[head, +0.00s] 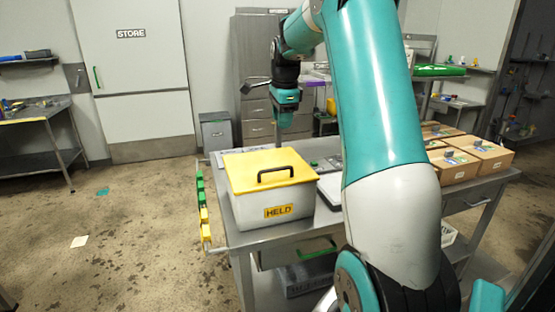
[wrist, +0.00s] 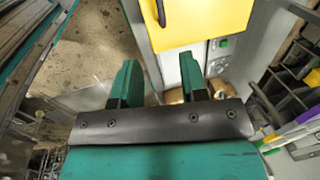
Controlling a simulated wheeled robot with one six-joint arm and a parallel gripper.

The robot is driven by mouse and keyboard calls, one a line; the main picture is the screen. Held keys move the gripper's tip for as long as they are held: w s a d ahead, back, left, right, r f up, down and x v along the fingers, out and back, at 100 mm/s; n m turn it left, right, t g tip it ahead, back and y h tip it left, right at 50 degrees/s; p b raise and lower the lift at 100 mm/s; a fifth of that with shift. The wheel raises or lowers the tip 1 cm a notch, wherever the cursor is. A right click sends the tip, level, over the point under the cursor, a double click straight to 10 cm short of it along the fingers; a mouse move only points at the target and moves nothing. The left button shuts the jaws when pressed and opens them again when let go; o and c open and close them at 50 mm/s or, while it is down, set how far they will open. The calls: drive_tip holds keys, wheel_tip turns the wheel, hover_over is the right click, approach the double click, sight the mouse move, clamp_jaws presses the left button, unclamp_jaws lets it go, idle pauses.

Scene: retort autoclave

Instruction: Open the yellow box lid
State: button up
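The white box (head: 250,210) with the yellow lid (head: 245,164) stands on the near left part of the steel table. Its front label reads HELD. The lid lies shut on the box, with a black handle (head: 275,172) on top. My gripper (head: 284,122) hangs pointing down in the head view, beyond and above the box, clear of the lid. In the wrist view my gripper's (wrist: 160,78) two green fingers are apart with nothing between them. The yellow lid (wrist: 205,22) and part of the handle (wrist: 161,12) show beyond the fingertips at the top of that view.
The steel table (head: 275,238) has green and yellow tags (head: 203,210) along its left side. Cardboard boxes (head: 455,165) stand at its right. Behind are grey cabinets (head: 262,75) and a STORE door (head: 135,80). The floor at left is mostly free.

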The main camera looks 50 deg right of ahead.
drive_tip(key=w+f+p, duration=0.1)
drive_tip(key=f, duration=0.4)
drive_tip(key=w+d+f+p, duration=0.1)
drive_tip(key=f, duration=0.5)
drive_tip(key=f+p, duration=0.1)
drive_tip(key=f, duration=0.4)
drive_tip(key=shift+w+d+f+p, duration=0.25)
drive_tip(key=shift+w+p, duration=0.15)
drive_tip(key=shift+c, duration=0.2)
clamp_jaws()
